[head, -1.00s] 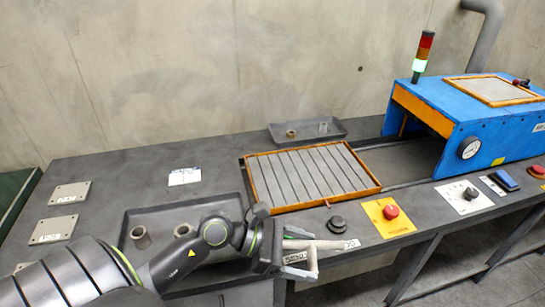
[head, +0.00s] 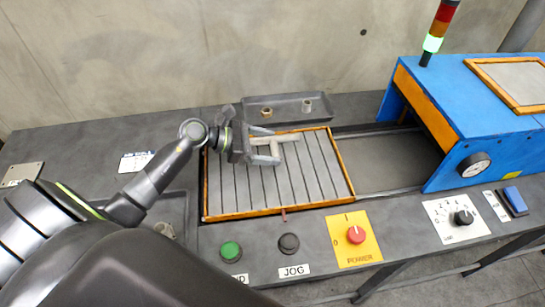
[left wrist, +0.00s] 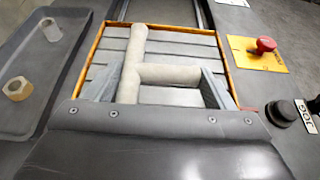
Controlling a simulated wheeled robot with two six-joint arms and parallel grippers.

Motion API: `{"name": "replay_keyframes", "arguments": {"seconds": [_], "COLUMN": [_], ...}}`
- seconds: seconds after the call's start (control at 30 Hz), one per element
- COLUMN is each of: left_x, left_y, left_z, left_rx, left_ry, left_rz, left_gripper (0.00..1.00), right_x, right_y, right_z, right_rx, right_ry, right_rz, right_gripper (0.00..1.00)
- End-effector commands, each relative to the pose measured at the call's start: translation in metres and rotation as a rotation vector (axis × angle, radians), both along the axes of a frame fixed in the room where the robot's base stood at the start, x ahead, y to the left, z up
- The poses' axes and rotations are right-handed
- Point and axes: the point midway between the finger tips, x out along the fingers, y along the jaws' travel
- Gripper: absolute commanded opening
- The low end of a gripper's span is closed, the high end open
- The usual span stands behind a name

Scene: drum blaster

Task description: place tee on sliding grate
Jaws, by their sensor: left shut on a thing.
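The tee is a beige pipe piece (left wrist: 168,75) with a straight run and a side branch. My left gripper (head: 266,148) is shut on it, one finger against the run and the other at the branch end, as the left wrist view shows. The sliding grate (head: 342,162) has an orange frame and grey slats; it also shows in the left wrist view (left wrist: 90,57). Gripper and tee are over the rear middle of the grate. I cannot tell whether the tee touches the slats. My right gripper is not in view.
A dark tray (head: 287,113) with two small fittings lies behind the grate. The blue machine (head: 480,125) stands at the right, its opening facing the grate. Green (head: 231,251), black (head: 289,243) and red (head: 356,235) buttons line the front. Most slats are bare.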

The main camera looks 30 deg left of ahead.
Motion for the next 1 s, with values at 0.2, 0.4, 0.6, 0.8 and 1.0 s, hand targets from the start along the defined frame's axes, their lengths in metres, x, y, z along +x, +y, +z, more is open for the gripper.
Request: {"name": "replay_keyframes", "arguments": {"seconds": [0.2, 0.4, 0.6, 0.8, 1.0], "left_x": [0.0, 0.0, 0.0, 0.0, 0.0], "left_y": [0.0, -0.001, 0.0, 0.0, 0.0], "left_z": [-0.028, -0.054, -0.067, -0.067, -0.069], "left_rx": [0.0, -0.002, 0.0, 0.001, 0.001], "left_ry": [0.0, 0.002, -0.002, -0.003, -0.001], "left_rz": [0.0, 0.001, -0.001, -0.001, -0.001], "left_gripper": [0.51, 0.51, 0.51, 0.51, 0.86], "right_x": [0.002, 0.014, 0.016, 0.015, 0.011], "right_y": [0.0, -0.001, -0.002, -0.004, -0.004], "right_z": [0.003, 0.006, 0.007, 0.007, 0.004], "right_rx": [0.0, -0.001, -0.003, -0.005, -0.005], "right_ry": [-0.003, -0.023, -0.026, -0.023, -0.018], "right_rz": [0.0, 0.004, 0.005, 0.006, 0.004], "right_gripper": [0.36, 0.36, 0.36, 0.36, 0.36]}}
